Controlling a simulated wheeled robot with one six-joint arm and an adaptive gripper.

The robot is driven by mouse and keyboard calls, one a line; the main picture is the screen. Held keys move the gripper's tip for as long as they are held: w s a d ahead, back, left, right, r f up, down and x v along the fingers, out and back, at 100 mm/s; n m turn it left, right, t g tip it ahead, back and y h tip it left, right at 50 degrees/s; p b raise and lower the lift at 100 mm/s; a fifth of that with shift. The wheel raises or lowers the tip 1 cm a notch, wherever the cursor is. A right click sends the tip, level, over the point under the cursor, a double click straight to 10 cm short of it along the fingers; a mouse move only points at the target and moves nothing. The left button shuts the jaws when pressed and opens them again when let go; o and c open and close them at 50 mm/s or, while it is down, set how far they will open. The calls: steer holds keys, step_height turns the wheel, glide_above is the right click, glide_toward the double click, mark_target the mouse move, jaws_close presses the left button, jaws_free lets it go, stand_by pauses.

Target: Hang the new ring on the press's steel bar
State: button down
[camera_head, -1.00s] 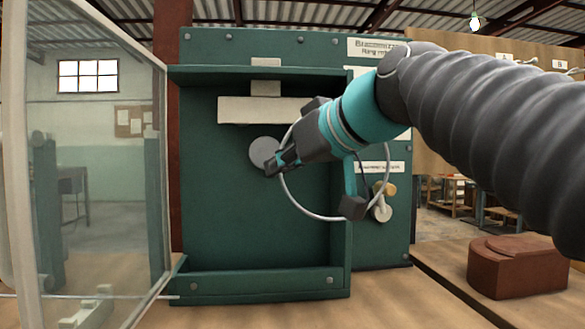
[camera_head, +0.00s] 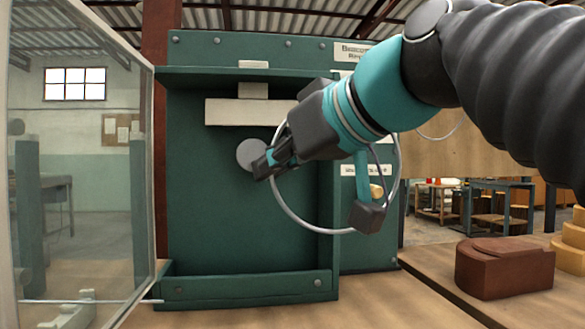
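The new ring (camera_head: 297,224) is a large thin grey metal hoop. My gripper (camera_head: 265,168) has its fingertips closed on the hoop's left side, in front of the open green press (camera_head: 230,220). The hoop hangs to the right of the fingertips, beneath my wrist, which hides part of its top. A grey round disc (camera_head: 250,154), perhaps the steel bar seen end-on, shows on the press's back, just left of and behind the fingertips. I cannot tell the depth gap between them. The hoop appears to be to the disc's right, not around it.
A glass door (camera_head: 85,200) stands open at the left. A pale block (camera_head: 245,112) sits above the disc inside the press. A brown block (camera_head: 505,267) lies on the right table. Another thin hoop (camera_head: 442,136) shows at the right board. The press's lower lip (camera_head: 245,285) is clear.

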steer(key=s+d+r+p, duration=0.1)
steer(key=s+r+p, duration=0.3)
steer(key=s+r, duration=0.2)
steer(key=shift+s+d, duration=0.35)
steer(key=shift+s, duration=0.2)
stand_by(0.3)
